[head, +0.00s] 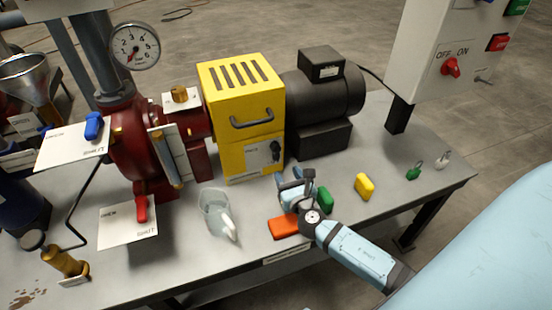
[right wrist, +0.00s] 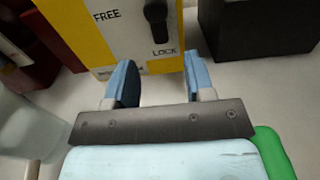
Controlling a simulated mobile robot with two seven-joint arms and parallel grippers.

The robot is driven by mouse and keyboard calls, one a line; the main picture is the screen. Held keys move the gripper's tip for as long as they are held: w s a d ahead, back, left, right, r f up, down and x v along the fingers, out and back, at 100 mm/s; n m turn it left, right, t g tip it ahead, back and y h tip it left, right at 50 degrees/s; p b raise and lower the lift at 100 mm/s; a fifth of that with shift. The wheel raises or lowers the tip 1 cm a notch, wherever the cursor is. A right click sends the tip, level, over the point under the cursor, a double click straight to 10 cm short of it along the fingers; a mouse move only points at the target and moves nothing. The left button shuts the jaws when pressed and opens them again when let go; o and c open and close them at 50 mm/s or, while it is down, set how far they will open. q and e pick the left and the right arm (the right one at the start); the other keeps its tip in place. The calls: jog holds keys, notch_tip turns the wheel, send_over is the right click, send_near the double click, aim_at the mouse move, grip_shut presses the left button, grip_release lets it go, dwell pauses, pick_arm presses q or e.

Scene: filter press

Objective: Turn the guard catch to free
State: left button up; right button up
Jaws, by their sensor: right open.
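The guard catch (head: 276,150) is a black knob on the front of the yellow guard (head: 241,79). In the right wrist view the catch (right wrist: 156,20) stands about upright, cut by the top edge. The FREE label is at its upper left and the LOCK label by its lower end. My right gripper (head: 291,181) is open and empty, in front of and below the catch, apart from it. In the right wrist view its two blue fingers (right wrist: 158,78) point toward the guard, with the catch roughly between their lines. My left gripper is not seen.
A clear jug (head: 214,212) stands left of my right gripper. An orange block (head: 284,226), a green block (head: 325,199) and a yellow block (head: 364,186) lie around it. The black motor (head: 322,85) is right of the guard, and the red pump (head: 137,150) is left.

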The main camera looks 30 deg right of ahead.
aim_at(277, 157)
jog(key=x, duration=0.7)
jog(key=shift+w, duration=0.35)
jog(key=c, duration=0.8)
